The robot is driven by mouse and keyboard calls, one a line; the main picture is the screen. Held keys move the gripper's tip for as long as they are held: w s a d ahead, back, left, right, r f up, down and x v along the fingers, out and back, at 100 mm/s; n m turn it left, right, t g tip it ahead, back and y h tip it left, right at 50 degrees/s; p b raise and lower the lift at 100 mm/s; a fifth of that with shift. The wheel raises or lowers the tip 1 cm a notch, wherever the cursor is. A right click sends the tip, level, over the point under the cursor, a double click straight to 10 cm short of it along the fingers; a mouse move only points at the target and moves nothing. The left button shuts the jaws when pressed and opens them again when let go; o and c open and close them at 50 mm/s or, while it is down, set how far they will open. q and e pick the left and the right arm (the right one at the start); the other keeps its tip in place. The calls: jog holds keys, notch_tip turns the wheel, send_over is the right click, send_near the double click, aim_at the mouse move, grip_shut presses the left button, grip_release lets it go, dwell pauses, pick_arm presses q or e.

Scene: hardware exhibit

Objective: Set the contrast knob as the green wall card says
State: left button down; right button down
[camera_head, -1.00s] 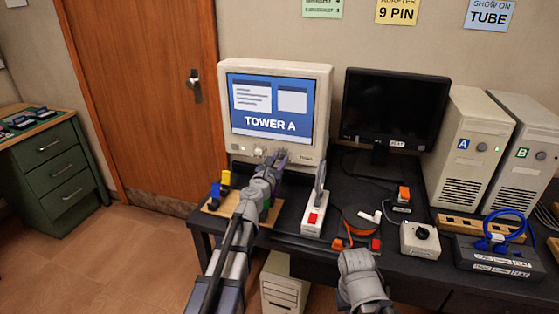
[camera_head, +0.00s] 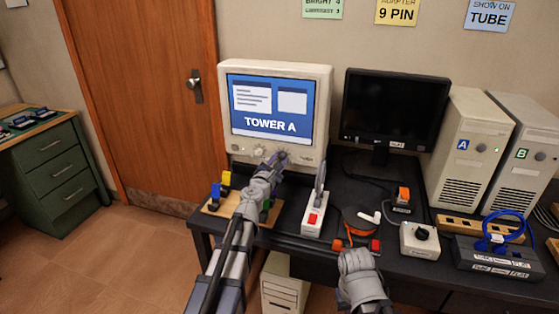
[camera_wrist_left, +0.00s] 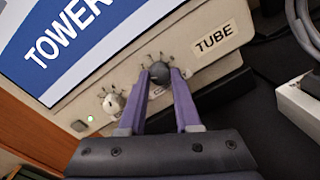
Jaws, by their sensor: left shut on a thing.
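The green wall card (camera_head: 323,8) is cut by the top edge of the head view; it reads "BRIGHT 4" above a blurred line that looks like "CONTRAST 3". Two knobs sit below the screen of the beige monitor (camera_head: 322,105). The purple fingers of my left gripper (camera_wrist_left: 160,75) are shut on the right, dark knob (camera_wrist_left: 159,71); its pointer is too small to read. The left, pale knob (camera_wrist_left: 112,103) is free, beside the fingers. My right gripper (camera_head: 357,246) is low at the desk's front edge, its reddish fingers apparently spread and empty.
A white switch strip (camera_head: 314,215) stands on the desk right of my left arm. A black monitor (camera_head: 393,108), a small knob box (camera_head: 420,240) and towers A (camera_head: 467,150) and B (camera_head: 522,150) stand further right. A TUBE label (camera_wrist_left: 214,39) is beside the gripped knob.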

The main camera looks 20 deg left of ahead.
pick_arm(q)
jog(key=m, duration=1.1)
jog(key=shift+d+m+p, duration=0.1)
jog(key=shift+m+p, duration=0.2)
jog(key=shift+p, duration=0.05)
dwell(0.5)
jog(key=c, duration=0.6)
grip_release()
jog(key=shift+y, duration=0.3)
jog(key=s, duration=0.7)
jog(key=shift+s+a+r, duration=0.2)
jog(key=shift+s, duration=0.2)
